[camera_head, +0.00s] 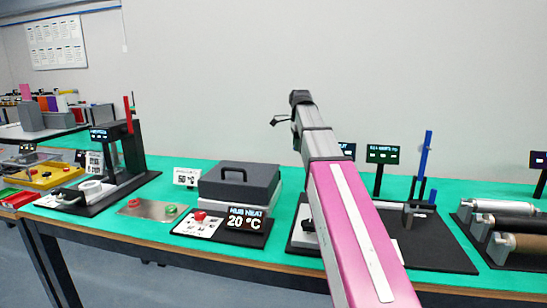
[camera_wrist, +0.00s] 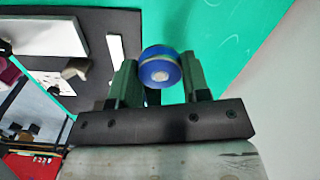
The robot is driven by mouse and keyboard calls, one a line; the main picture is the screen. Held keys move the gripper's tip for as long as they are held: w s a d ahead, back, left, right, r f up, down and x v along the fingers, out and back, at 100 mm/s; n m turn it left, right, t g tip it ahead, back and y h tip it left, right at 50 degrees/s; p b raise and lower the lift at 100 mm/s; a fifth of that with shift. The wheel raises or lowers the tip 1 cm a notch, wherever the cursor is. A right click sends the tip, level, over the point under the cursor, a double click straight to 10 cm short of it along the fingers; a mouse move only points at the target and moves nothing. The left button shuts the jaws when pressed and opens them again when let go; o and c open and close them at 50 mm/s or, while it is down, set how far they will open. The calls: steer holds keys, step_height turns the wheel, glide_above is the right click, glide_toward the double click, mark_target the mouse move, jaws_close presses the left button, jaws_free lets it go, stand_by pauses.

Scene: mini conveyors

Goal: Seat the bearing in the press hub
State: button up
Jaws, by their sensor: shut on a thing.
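My gripper (camera_wrist: 160,78) is shut on a blue round part with a pale band and a metal centre, seemingly the bearing (camera_wrist: 158,58). In the head view my gripper (camera_head: 278,120) is raised at the end of my arm, and the part in it is too small to make out. At left a black press (camera_head: 133,150) with a red lever stands on a dark base, with a pale ring-shaped piece (camera_head: 91,189) in front. At right a stand with a blue lever (camera_head: 425,155) stands on a black mat. I cannot tell which piece is the press hub.
A dark lidded box (camera_head: 240,184) stands behind a sign reading HUB HEAT 20 °C (camera_head: 246,217). A metal plate with red and green buttons (camera_head: 150,209) lies left of it. Rollers (camera_head: 505,222) lie at far right. My arm hides part of the middle of the green table (camera_head: 290,185).

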steer(key=s+f+n, duration=0.3)
steer(key=s+n, duration=0.1)
steer(key=n, duration=0.1)
steer(key=s+f+n, duration=0.4)
steer(key=s+n, duration=0.1)
steer(key=n, duration=0.1)
steer(key=s+f+n, duration=0.4)
steer(key=s+n, duration=0.1)
steer(key=shift+a+n, duration=0.2)
steer(key=shift+n, duration=0.1)
steer(key=shift+s+f+n, duration=0.5)
steer(key=shift+s+n, duration=0.1)
steer(key=shift+n, duration=0.3)
